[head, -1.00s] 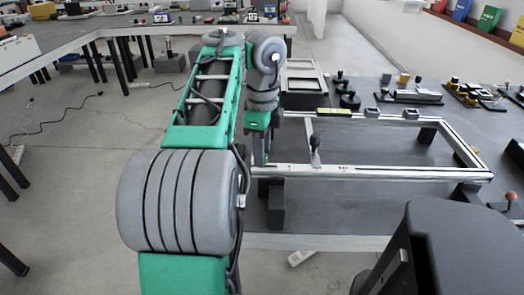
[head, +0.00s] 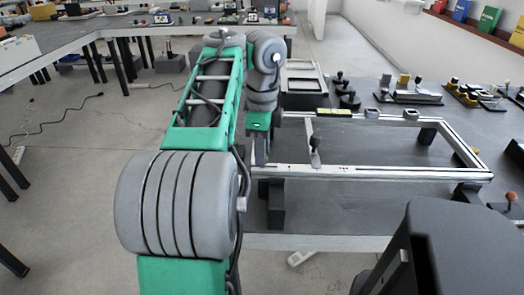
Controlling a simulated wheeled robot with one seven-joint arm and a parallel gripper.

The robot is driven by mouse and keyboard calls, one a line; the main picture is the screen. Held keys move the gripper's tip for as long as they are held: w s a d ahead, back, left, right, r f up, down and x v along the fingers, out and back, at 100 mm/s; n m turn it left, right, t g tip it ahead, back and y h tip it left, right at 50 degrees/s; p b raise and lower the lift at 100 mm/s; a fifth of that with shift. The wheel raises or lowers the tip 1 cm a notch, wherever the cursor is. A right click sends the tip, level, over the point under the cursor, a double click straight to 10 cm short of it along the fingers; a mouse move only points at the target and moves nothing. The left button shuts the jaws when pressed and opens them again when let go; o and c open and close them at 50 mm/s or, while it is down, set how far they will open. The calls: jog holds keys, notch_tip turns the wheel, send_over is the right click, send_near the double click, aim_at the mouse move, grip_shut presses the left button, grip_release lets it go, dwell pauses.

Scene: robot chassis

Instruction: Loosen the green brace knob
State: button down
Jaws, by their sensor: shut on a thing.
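A light metal frame (head: 385,173) lies on dark supports on the grey table. My arm reaches forward, and my gripper (head: 259,160) points down at the frame's near left corner. The gripper is small here and partly covered by my own arm. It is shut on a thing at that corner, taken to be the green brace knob. I cannot make out the knob itself or how far it is turned.
A yellow-green level (head: 334,112) and small grey blocks (head: 371,113) sit along the frame's far bar. Several knobs and fixtures (head: 412,95) stand on the table behind. A dark support block (head: 276,207) is under the near left corner. The table inside the frame is mostly clear.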

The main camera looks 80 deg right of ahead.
jog(key=n, duration=0.4)
jog(key=shift+n, duration=1.9)
jog(key=c, duration=1.1)
grip_release()
notch_tip(320, 180, up, 8)
jog(key=p, duration=0.6)
jog(key=shift+d+f+p, duration=0.1)
jog(key=shift+f+p, duration=0.05)
jog(key=shift+p, duration=0.15)
